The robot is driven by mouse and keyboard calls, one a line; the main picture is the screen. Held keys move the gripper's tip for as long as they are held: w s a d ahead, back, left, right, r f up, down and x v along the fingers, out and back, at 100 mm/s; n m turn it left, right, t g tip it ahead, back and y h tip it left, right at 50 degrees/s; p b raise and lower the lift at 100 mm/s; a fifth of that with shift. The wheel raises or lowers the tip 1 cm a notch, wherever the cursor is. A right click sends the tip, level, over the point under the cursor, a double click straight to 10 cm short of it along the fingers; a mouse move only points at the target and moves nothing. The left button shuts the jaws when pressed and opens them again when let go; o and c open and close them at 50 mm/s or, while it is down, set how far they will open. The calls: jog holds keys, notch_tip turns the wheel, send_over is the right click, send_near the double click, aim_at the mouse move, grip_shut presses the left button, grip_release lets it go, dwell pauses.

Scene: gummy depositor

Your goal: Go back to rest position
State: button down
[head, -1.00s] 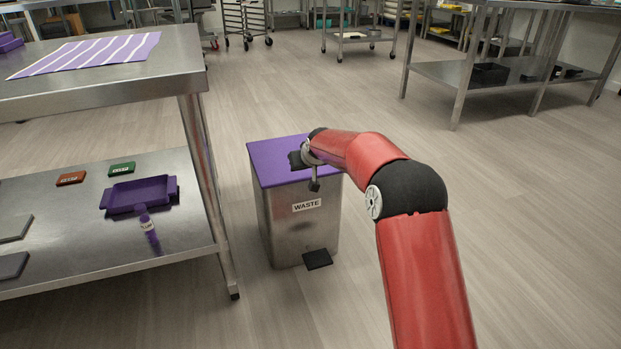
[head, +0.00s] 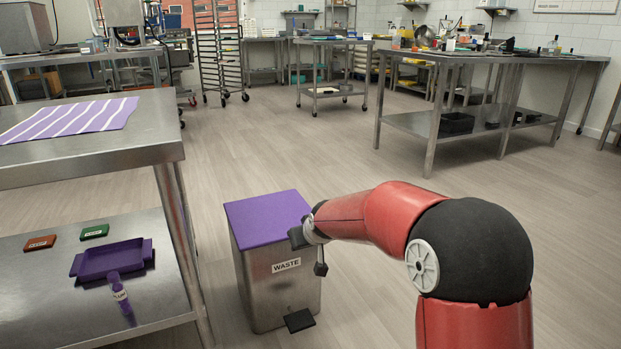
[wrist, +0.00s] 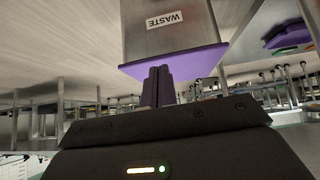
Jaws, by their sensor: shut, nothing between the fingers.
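My gripper (head: 298,238) is at the end of my red arm, by the right side of the waste bin (head: 278,292). In the head view it overlaps the right edge of the bin's purple lid (head: 268,217). The wrist view shows the gripper's two fingers (wrist: 158,72) close together with nothing between them. The bin (wrist: 168,28) appears upside down beyond them, with its label and lid edge (wrist: 205,62) in view. I cannot tell exactly how far the fingers are from the lid. The lid looks shut.
A black pedal (head: 299,320) juts from the bin's front. Open floor (head: 370,215) lies behind and right of the bin.

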jog(key=s+d+r+m+h+p, duration=0.1)
jog(key=s+d+r+p, duration=0.1)
jog(key=s+d+r, duration=0.55)
jog(key=s+d+r+m+h+p, duration=0.1)
jog(key=s+d+r+p, duration=0.3)
jog(key=s+r, duration=0.6)
jog(key=s+d+m+g+p, duration=0.1)
jog(key=s+d, duration=0.2)
jog(key=s, duration=0.7)
jog(key=s+d+f+m+g+h+p, duration=0.1)
jog(key=s+d, duration=0.3)
jog(key=s, duration=0.5)
jog(key=shift+s+f+m, duration=0.15)
jog(key=shift+s+m, duration=0.2)
jog(key=shift+m, duration=0.05)
